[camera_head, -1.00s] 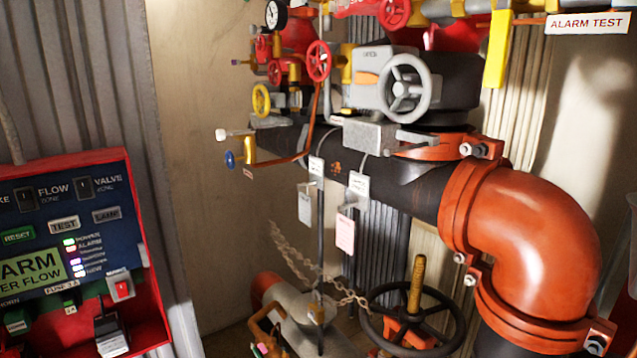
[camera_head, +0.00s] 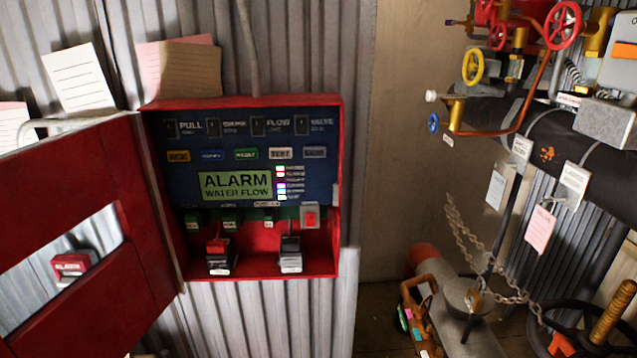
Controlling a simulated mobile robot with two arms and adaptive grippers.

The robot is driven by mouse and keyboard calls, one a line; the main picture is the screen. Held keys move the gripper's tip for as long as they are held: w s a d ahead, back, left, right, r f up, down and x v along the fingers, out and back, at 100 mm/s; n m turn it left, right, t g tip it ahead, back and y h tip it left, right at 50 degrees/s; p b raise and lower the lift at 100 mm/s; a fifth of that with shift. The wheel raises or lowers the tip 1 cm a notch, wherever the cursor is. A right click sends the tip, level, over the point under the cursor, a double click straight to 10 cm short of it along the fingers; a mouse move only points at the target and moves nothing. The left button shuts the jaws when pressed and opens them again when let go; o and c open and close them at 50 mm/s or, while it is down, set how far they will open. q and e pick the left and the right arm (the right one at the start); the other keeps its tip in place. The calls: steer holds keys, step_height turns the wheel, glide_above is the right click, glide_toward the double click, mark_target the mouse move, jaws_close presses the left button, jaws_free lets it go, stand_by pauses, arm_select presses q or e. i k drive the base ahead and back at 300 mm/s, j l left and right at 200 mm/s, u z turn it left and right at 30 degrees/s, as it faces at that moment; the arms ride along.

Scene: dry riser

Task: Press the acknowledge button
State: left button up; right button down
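The red alarm panel box (camera_head: 341,190) hangs on the corrugated wall, left of centre, with its door (camera_head: 110,175) swung open to the left. Its blue face has a row of small buttons: a yellow-orange one at the left (camera_head: 178,156), a blue one (camera_head: 212,155), a green one (camera_head: 246,154), and a pale TEST button (camera_head: 281,153). The yellow-orange button's lettering is too small to read surely. A green display (camera_head: 236,186) reads "ALARM WATER FLOW". Neither of my grippers is in view.
Red and black parts (camera_head: 219,254) sit in the box's bottom. Pipes with a red handwheel (camera_head: 562,25), yellow handwheel (camera_head: 473,67) and black handwheel (camera_head: 590,315) fill the right. A chain (camera_head: 465,235) hangs there. Paper sheets (camera_head: 78,78) are above the door.

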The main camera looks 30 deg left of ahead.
mark_target(175, 155)
steer(key=u, duration=0.35)
steer(key=k+j+u, duration=0.1)
steer(key=u, duration=0.25)
steer(key=k+u, duration=0.1)
steer(key=u, duration=0.3)
